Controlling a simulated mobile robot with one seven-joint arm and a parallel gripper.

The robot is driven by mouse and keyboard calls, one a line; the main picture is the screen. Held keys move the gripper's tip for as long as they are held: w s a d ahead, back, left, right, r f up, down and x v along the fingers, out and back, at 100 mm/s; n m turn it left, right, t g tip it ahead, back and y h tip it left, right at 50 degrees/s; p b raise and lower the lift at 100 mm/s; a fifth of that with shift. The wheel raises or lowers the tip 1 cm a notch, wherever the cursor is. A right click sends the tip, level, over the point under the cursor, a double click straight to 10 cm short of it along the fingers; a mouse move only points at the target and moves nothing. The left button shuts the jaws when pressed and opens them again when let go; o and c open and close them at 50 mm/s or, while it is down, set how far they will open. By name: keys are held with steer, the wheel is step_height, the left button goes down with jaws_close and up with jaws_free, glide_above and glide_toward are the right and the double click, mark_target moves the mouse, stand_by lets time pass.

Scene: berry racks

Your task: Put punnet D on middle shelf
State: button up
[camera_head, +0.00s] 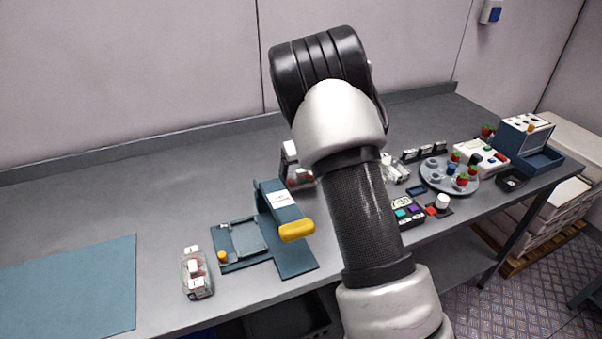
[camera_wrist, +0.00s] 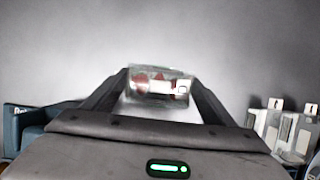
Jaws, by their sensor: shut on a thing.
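My gripper (camera_wrist: 160,88) is shut on a clear punnet (camera_wrist: 153,81) of red berries with a white label, held between its two dark fingers in the wrist view. I cannot read a letter on it. In the head view a punnet with red contents (camera_head: 301,178) shows just left of my arm, partly hidden; it appears to be the held one. Another clear punnet (camera_head: 198,276) with a white label stands on the bench at the front left. No shelf rack is recognizable in either view.
A blue press-like fixture (camera_head: 270,200) with a yellow handle (camera_head: 297,231) stands on the grey bench. A blue mat (camera_head: 70,285) lies at left. A round plate (camera_head: 435,180) with strawberries and a blue machine (camera_head: 527,140) are at right. White tabbed packs (camera_wrist: 295,130) show in the wrist view.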

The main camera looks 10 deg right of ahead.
steer(key=o, duration=1.1)
